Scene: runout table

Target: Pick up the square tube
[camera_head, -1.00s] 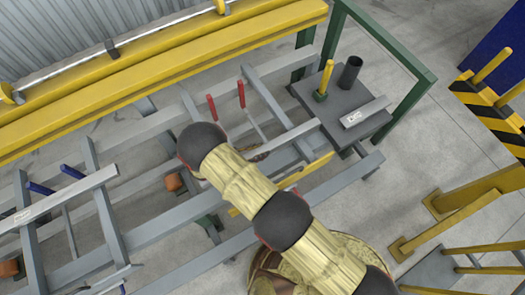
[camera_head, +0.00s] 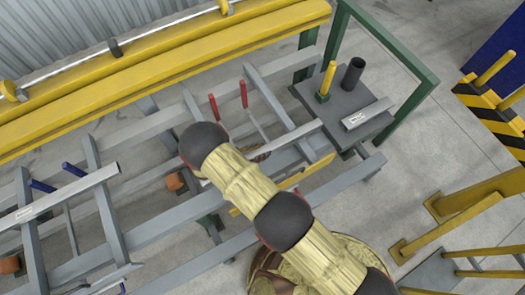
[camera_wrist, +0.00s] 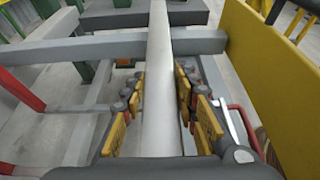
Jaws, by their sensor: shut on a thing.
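The square tube (camera_wrist: 158,95) is a long light-grey bar that runs from the bottom to the top of the wrist view. My gripper (camera_wrist: 160,110) has its yellow-padded fingers on either side of the tube and is shut on it. In the head view the right part of the tube (camera_head: 292,137) shows beyond my arm, over the grey rails. There my gripper and the tube's near part are hidden behind my arm. I cannot tell whether the tube is clear of the rails.
A grey plate (camera_head: 330,108) at the rack's right end carries a black cylinder (camera_head: 351,74), a yellow post (camera_head: 328,78) and a short labelled piece (camera_head: 367,113). Red handles (camera_head: 243,94) and blue handles (camera_head: 74,170) stand up from the rack. A yellow beam (camera_head: 170,75) runs behind.

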